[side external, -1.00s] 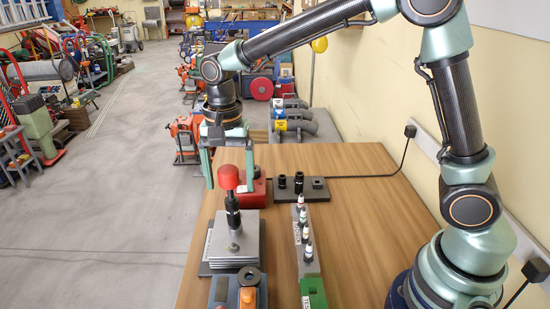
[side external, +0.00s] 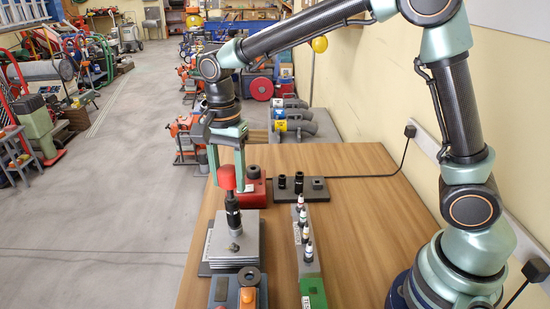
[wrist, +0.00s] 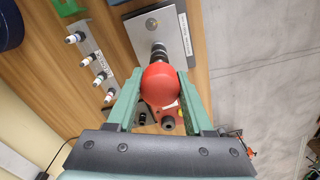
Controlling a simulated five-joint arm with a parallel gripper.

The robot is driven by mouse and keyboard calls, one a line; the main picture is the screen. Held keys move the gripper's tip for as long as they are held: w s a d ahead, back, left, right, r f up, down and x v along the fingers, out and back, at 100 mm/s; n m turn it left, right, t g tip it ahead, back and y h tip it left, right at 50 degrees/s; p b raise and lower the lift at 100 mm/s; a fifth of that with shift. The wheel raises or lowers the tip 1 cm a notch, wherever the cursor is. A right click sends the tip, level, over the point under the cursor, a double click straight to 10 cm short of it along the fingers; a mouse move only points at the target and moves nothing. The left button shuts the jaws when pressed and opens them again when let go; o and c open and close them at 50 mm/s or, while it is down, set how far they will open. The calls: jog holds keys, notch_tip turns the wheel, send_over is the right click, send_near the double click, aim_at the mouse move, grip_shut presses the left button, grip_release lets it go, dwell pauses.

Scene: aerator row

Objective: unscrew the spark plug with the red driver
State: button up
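The red driver (side external: 233,213) stands upright on the grey finned block (side external: 238,247), its red knob on top and black shaft below. In the wrist view its knob (wrist: 160,85) lies between my fingers, covering much of the shaft. My gripper (side external: 227,178) points down from above, one finger on each side of the knob, and appears shut on it. It also shows in the wrist view (wrist: 160,84). The driver's lower end meets the block's top. The spark plug under it is hidden.
A rack (side external: 303,240) of white-tipped plugs stands to the right, with a green box (side external: 314,293) at its near end. A socket tray (side external: 310,194) and a red box (side external: 252,196) lie behind. A blue tray (side external: 222,293) is in front. The table's right side is clear.

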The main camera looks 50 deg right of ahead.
grip_shut()
jog(key=n, duration=0.7)
jog(key=shift+n, duration=0.4)
jog(key=shift+n, duration=0.4)
jog(key=n, duration=0.4)
jog(key=shift+s+n, duration=0.1)
jog(key=shift+n, duration=0.2)
jog(key=shift+f+n, duration=0.1)
jog(key=shift+n, duration=1.1)
